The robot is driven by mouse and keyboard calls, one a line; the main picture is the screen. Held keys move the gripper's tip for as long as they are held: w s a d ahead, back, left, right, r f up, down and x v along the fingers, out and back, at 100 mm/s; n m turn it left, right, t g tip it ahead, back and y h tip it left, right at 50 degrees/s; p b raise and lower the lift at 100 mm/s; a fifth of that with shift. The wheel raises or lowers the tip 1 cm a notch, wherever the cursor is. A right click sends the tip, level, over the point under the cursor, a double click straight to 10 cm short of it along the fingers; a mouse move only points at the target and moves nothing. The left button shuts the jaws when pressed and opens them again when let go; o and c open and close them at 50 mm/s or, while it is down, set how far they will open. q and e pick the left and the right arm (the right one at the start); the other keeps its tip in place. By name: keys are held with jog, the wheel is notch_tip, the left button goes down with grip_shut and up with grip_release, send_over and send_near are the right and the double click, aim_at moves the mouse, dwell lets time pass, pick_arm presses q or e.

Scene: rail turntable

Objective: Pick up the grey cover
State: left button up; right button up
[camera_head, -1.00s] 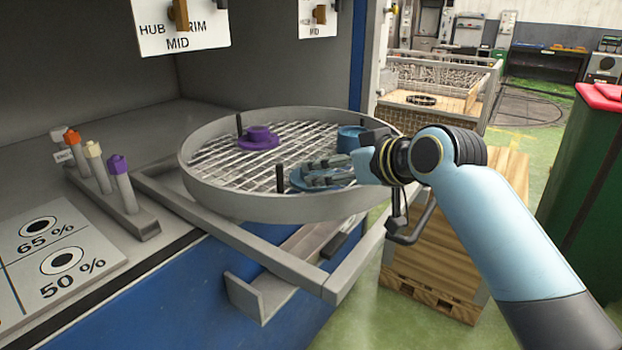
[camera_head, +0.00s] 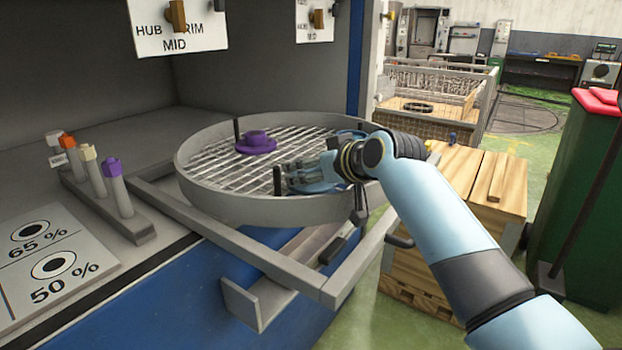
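I cannot make out a grey cover with certainty. The round grey turntable basket (camera_head: 225,203), with a wire mesh floor, sits on a grey rail frame (camera_head: 285,275). My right gripper (camera_head: 292,178) reaches in from the right, low over the front right part of the mesh. A blue round part (camera_head: 312,189) shows beneath its fingers. The fingers overlap it, and I cannot tell whether they touch it or how far apart they are. A purple flanged part (camera_head: 256,143) sits on the mesh at the back. My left gripper is out of view.
Colour-capped posts (camera_head: 119,190) stand in a grey rack at the left, behind a percentage board (camera_head: 50,262). Dark upright pins rise from the basket. A wooden crate (camera_head: 430,255) and a green bin with a red lid (camera_head: 580,190) stand at the right.

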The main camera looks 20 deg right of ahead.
jog(key=c, duration=1.4)
jog(key=shift+r, duration=0.1)
